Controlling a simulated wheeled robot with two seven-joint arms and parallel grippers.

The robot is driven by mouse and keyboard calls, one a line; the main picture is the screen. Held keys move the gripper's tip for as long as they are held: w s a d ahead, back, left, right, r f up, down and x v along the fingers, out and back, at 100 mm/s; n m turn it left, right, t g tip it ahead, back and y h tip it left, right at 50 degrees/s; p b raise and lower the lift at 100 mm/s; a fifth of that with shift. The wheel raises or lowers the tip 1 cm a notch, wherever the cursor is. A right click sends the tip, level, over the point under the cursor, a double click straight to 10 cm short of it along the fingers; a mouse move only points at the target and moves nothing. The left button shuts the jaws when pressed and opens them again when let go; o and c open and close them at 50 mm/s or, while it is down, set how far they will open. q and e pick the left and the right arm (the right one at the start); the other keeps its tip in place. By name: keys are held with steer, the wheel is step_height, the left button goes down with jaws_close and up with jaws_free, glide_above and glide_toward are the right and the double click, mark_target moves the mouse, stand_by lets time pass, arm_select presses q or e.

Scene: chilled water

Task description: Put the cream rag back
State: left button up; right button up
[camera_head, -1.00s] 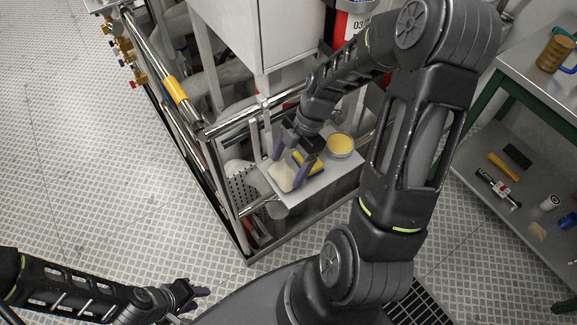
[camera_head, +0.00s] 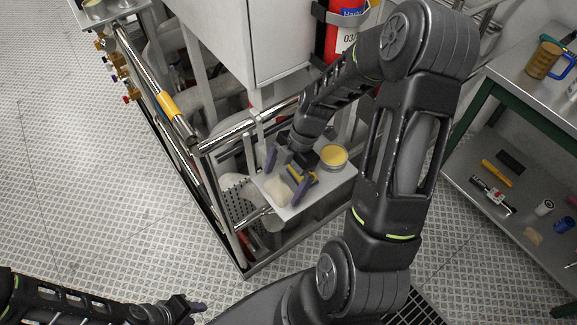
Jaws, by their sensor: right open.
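The cream rag (camera_head: 278,192) lies on the small grey shelf (camera_head: 335,181) at the corner of the pipe frame. My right gripper (camera_head: 286,174) is open, its purple fingers pointing down over the shelf beside the rag. One finger is close to the rag's right edge; I cannot tell whether it touches. No held object shows between the fingers. A yellow and dark item (camera_head: 294,170) lies behind the right finger, partly hidden. My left gripper (camera_head: 197,307) is low at the bottom left, away from the shelf, and its jaw state is unclear.
A round tin with yellow contents (camera_head: 333,155) stands on the shelf right of my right gripper. Metal rails (camera_head: 240,131) and a white cabinet (camera_head: 255,40) are close behind. At right, a workbench (camera_head: 530,85) has a mug on top and several items on its lower shelf.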

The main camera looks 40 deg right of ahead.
steer(key=b+v, duration=0.2)
steer(key=v, duration=0.9)
steer(key=shift+r, duration=0.3)
steer(key=shift+d, duration=0.15)
